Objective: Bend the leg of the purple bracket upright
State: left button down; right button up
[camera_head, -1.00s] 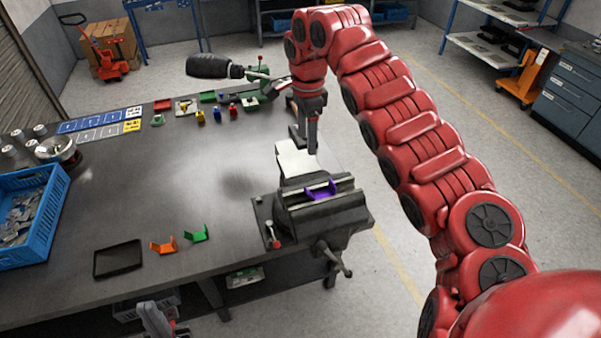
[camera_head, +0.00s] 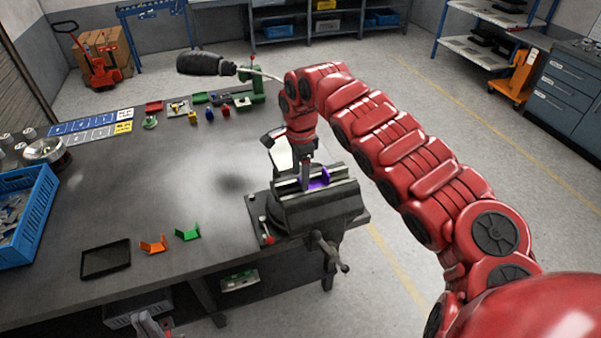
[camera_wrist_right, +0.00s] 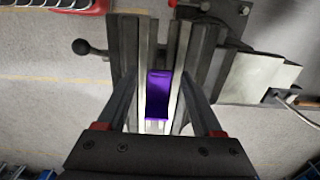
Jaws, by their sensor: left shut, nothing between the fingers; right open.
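The purple bracket (camera_head: 319,183) sits in the jaws of the dark grey vise (camera_head: 318,208) at the table's right front corner. In the right wrist view the bracket (camera_wrist_right: 159,92) lies along the gap between the vise jaws (camera_wrist_right: 126,45). My right gripper (camera_head: 305,184) is open and points down just over the vise. Its fingers (camera_wrist_right: 160,78) lie on either side of the bracket, apart from it. The gripper hides part of the bracket in the head view, and the leg's angle is hard to tell. My left gripper (camera_head: 150,324) is shut and empty at the bottom left edge.
An orange bracket (camera_head: 154,244), a green bracket (camera_head: 188,232) and a black tray (camera_head: 106,259) lie at the table's front. A blue crate (camera_head: 38,215) is at the left. Small coloured parts and a green machine (camera_head: 255,78) stand at the back. The table's middle is clear.

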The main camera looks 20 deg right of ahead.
jog(key=shift+w+f, duration=0.1)
jog(key=shift+f, duration=0.6)
jog(key=shift+r, duration=0.1)
grip_shut()
